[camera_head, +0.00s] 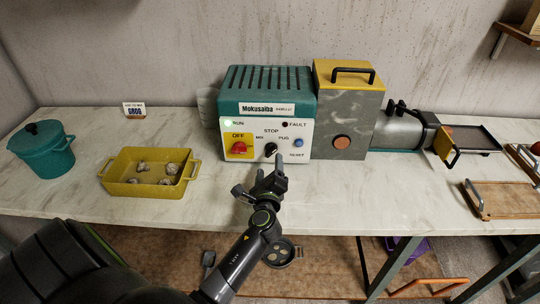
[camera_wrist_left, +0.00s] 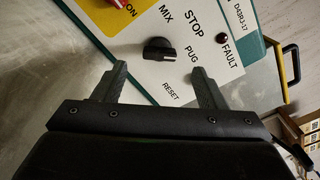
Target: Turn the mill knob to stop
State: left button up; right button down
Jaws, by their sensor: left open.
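The black mill knob (camera_head: 270,149) is on the white front panel of the teal Mokusaiba box (camera_head: 265,90). In the left wrist view the knob (camera_wrist_left: 158,49) shows ahead of the fingertips, roughly midway across the gap. Its pointer appears turned toward PUG, away from the STOP label (camera_wrist_left: 192,27). My left gripper (camera_head: 268,172) is open and empty, in front of the panel and just below the knob; its two fingers (camera_wrist_left: 158,76) show apart in the wrist view. They do not appear to touch the knob. My right gripper is out of sight.
A red button (camera_head: 239,148) and blue RESET button (camera_head: 298,143) flank the knob. The RUN light (camera_head: 228,124) is green; the FAULT light (camera_head: 285,124) is dark. A yellow tray (camera_head: 150,188) and teal pot (camera_head: 42,150) stand left. The grey mill housing (camera_head: 345,110) adjoins right.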

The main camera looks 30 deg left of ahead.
aim_at(270, 153)
pick_arm(q)
jog(key=b+x, duration=0.1)
jog(key=x, duration=0.5)
jog(key=shift+w, duration=0.15)
jog(key=shift+c, duration=0.2)
jog(key=c, duration=0.9)
